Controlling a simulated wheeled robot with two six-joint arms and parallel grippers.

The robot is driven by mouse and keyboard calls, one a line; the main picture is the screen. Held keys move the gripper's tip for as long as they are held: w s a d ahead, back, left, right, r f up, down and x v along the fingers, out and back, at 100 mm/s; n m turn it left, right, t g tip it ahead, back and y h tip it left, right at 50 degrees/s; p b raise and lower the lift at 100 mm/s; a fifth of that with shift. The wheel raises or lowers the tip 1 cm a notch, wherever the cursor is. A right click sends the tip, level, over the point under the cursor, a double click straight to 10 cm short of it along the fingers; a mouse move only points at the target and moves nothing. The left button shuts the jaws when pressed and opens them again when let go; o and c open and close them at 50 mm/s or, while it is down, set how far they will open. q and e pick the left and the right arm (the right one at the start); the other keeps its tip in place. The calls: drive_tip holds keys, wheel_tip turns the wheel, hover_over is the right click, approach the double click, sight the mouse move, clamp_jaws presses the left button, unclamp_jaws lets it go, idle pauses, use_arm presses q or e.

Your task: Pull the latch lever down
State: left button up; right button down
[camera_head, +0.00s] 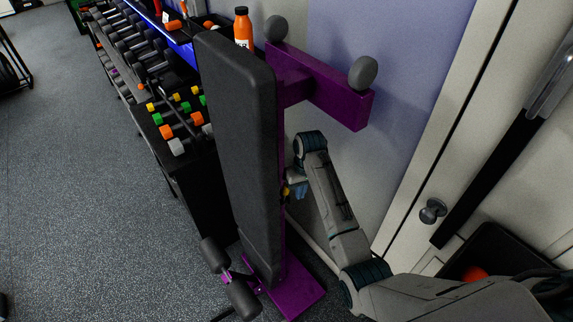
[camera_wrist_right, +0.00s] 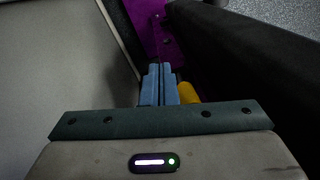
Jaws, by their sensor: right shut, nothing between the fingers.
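A small yellow piece, apparently the latch lever (camera_head: 285,192), shows at the right side of the bench's black pad (camera_head: 243,140), mostly hidden by the pad and my gripper. In the right wrist view the yellow lever (camera_wrist_right: 188,93) is just right of my blue fingers. My right gripper (camera_head: 297,188) is beside the bench, close to the lever. Its fingertips (camera_wrist_right: 160,68) are together with nothing between them. I cannot tell whether the fingers touch the lever. My left gripper is not in view.
The bench has a purple frame (camera_head: 320,88) with grey rollers on top and a purple foot (camera_head: 295,287). A dumbbell rack (camera_head: 160,130) and an orange bottle (camera_head: 243,28) stand behind it. A door with a knob (camera_head: 432,211) is right. Floor is free at left.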

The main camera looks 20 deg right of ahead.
drive_tip(key=w+a+r+t, duration=0.1)
drive_tip(key=w+a+r, duration=0.1)
drive_tip(key=r, duration=1.2)
drive_tip(key=shift+w+a+r+n+t, duration=0.15)
drive_tip(key=shift+w+r+n+t, duration=0.2)
drive_tip(key=shift+w, duration=0.3)
drive_tip(key=f, duration=0.5)
drive_tip(key=w+a+f, duration=0.1)
drive_tip(key=f, duration=0.2)
drive_tip(key=shift+w+f, duration=0.1)
drive_tip(key=shift+f, duration=0.75)
drive_tip(key=shift+w+f, duration=0.1)
drive_tip(key=shift+w, duration=0.05)
